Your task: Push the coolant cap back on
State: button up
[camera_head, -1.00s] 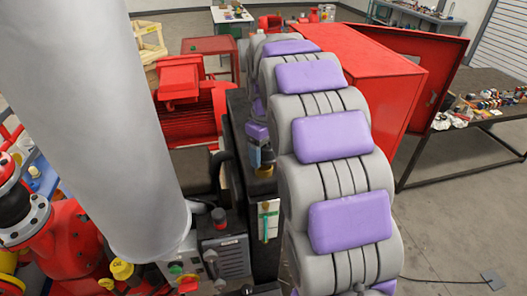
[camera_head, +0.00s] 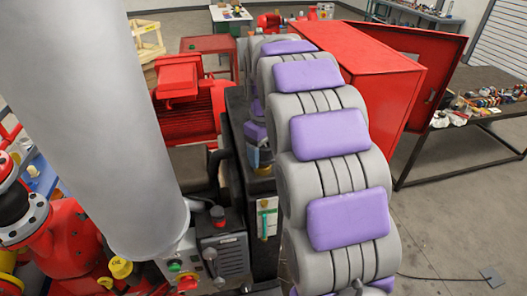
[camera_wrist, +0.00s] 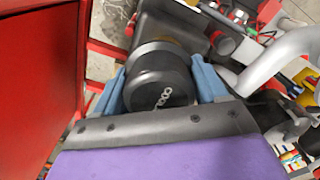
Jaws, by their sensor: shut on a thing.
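The coolant cap (camera_wrist: 165,82) is a black, ribless-looking cylinder with pale lettering on its end face, in the middle of the wrist view. My gripper (camera_wrist: 162,92) is shut on it, with a blue-grey finger on either side. Behind the cap is a dark round edge against a dark box-like body (camera_wrist: 168,20). I cannot tell whether the cap touches that body or is seated. In the head view my arm covers much of this area, and the cap cannot be made out there.
A red cabinet (camera_head: 355,75) with an open door stands beyond my arm. A red motor (camera_head: 185,100) lies left of it. A control box (camera_head: 225,258) with a red button stands near the front. A large pale cylinder blocks the left foreground. A dark table (camera_head: 470,130) holds small parts.

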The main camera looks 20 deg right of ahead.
jog(key=shift+r+p, duration=0.85)
jog(key=shift+r, duration=1.6)
